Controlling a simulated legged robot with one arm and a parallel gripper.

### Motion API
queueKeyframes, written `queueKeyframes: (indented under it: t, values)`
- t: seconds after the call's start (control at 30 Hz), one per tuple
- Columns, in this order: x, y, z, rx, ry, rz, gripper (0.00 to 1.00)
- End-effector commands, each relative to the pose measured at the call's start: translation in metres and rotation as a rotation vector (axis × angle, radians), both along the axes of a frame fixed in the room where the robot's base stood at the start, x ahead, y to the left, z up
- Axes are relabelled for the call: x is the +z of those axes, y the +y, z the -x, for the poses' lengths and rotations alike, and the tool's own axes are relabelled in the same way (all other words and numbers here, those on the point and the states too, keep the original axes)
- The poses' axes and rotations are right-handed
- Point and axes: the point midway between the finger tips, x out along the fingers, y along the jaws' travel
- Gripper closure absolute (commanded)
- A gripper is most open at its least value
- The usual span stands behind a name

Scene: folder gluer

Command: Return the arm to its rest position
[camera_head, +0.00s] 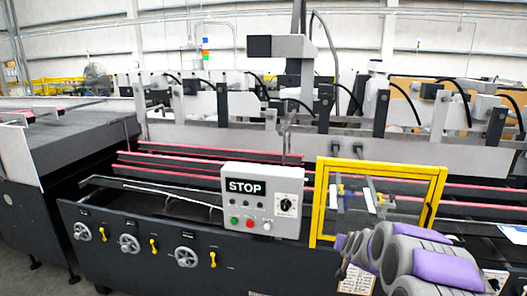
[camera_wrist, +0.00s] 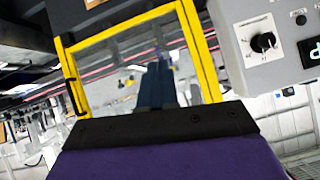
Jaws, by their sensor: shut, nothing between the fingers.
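My gripper (camera_wrist: 157,78) shows in the wrist view as dark fingers standing close together beyond the purple wrist housing. It is shut with nothing between the fingers. In that view the fingers stand in front of the clear panel of a yellow-framed guard (camera_wrist: 187,35). In the head view my grey and purple arm (camera_head: 400,250) reaches in from the lower right, in front of the same yellow-framed guard (camera_head: 318,200). Its fingertips are hard to make out there. I cannot tell how far they are from the panel.
Left of the guard, a grey control box (camera_head: 262,205) carries a STOP display, red and green buttons and a dark knob; it also shows in the wrist view (camera_wrist: 262,75). The machine's dark front panel (camera_head: 130,265) has several handwheels. Red-edged rails (camera_head: 200,165) run behind.

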Motion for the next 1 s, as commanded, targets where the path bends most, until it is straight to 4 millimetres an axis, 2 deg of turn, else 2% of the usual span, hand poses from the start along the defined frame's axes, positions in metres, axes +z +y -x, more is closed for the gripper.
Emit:
queueKeyframes:
  t: [0.03,0.2,0.37,0.5,0.57,0.73,0.9,1.0]
  values:
    - [0.008,0.018,0.015,0.037,0.035,-0.013,1.0]
    - [0.02,0.07,0.076,0.149,0.187,-0.053,1.0]
    - [0.029,0.107,0.146,0.237,0.34,-0.073,1.0]
    - [0.031,0.129,0.215,0.297,0.483,-0.076,1.0]
    - [0.034,0.135,0.244,0.315,0.54,-0.074,1.0]
    - [0.035,0.145,0.336,0.356,0.718,-0.065,1.0]
    - [0.034,0.146,0.427,0.367,0.895,-0.044,1.0]
    - [0.034,0.143,0.473,0.363,0.983,-0.032,1.0]
